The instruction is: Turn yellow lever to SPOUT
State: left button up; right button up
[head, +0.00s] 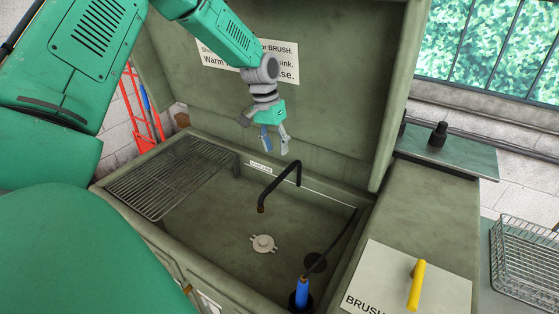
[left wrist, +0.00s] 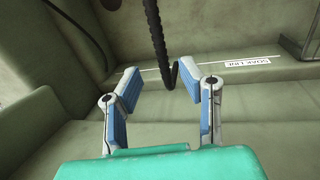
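The yellow lever (head: 416,284) stands on a pale label plate (head: 385,290) at the front right of the parts washer. The plate's readable word is BRUSH, by its lower left edge; a SPOUT marking is not visible. My left gripper (head: 274,146) hangs over the back of the sink, far to the left of the lever. Its blue-padded fingers are apart, with nothing between them in the left wrist view (left wrist: 158,88). The black spout (head: 277,183) rises from the sink's back wall; its hose shows beyond the fingers in the left wrist view (left wrist: 158,45). My right gripper is not seen.
The sink (head: 215,225) has a wire rack (head: 172,180) on its left, a drain fitting (head: 263,243) and a blue-handled brush (head: 302,292). The raised lid (head: 340,100) stands behind. A wire basket (head: 525,255) is at right. The ledge around the lever is clear.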

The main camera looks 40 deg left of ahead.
aim_at(417, 274)
jog(key=k, duration=1)
